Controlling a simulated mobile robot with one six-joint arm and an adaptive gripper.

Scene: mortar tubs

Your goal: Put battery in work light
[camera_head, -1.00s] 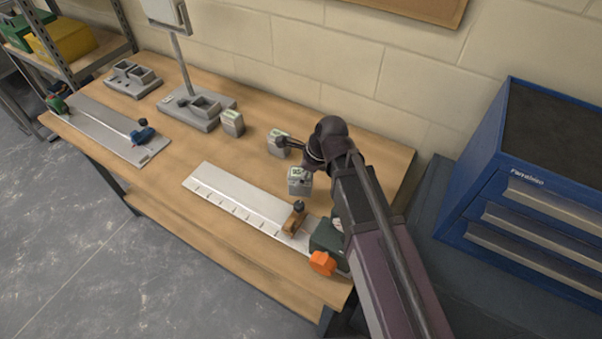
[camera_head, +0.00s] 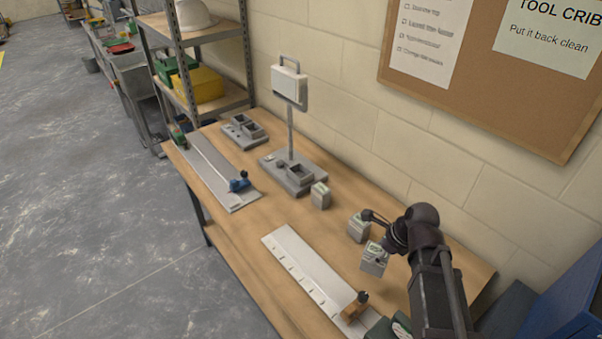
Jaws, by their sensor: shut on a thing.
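The work light (camera_head: 290,84) has a pale lamp head on a thin post. Its grey base (camera_head: 290,184), with an open box-like socket (camera_head: 300,173), stands toward the back of the bench. My gripper (camera_head: 376,232) is right of and in front of it. It appears shut on a grey battery (camera_head: 374,260) with a pale green top, held slightly tilted. A second battery (camera_head: 357,228) is close behind, beside a dark finger; whether they touch is unclear. A third battery (camera_head: 320,196) stands upright beside the light's base. The fingers' grip is partly hidden.
A grey double-socket unit (camera_head: 244,131) stands left of the light. A metal strip with a blue tool (camera_head: 239,182) lies at the left; a pale rail (camera_head: 305,275) with an orange-brown piece lies in front. The bench (camera_head: 270,214) is clear between them.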

